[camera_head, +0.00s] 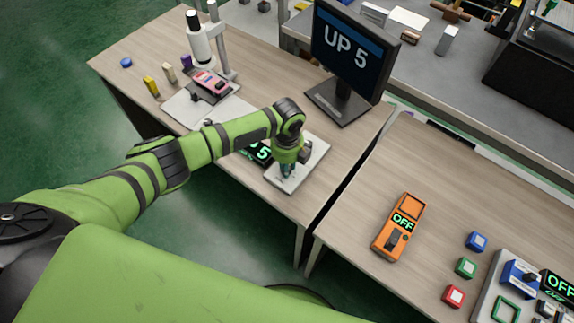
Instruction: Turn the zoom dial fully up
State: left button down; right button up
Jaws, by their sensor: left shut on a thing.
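The zoom dial sits on a light plate (312,163) on the left table and is hidden under my left gripper (287,171). My left gripper points down over the plate and is shut on the dial. A display with green digits (258,151) beside the plate is partly covered by my arm; a "5" shows. My right gripper is not in view.
The right table holds an orange meter (398,228) reading "OFF", blue, green and red buttons, and a panel with a blue switch box (520,279). A gap separates the two tables. Small blocks (151,86) stand at the left table's far left.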

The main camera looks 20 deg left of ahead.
pick_arm(q)
jog(key=shift+m, duration=0.3)
dwell(0.4)
jog(key=c, duration=1.1)
grip_release()
jog(key=shift+r, duration=0.1)
notch_tip(320, 180, up, 12)
jog(key=shift+f, duration=0.1)
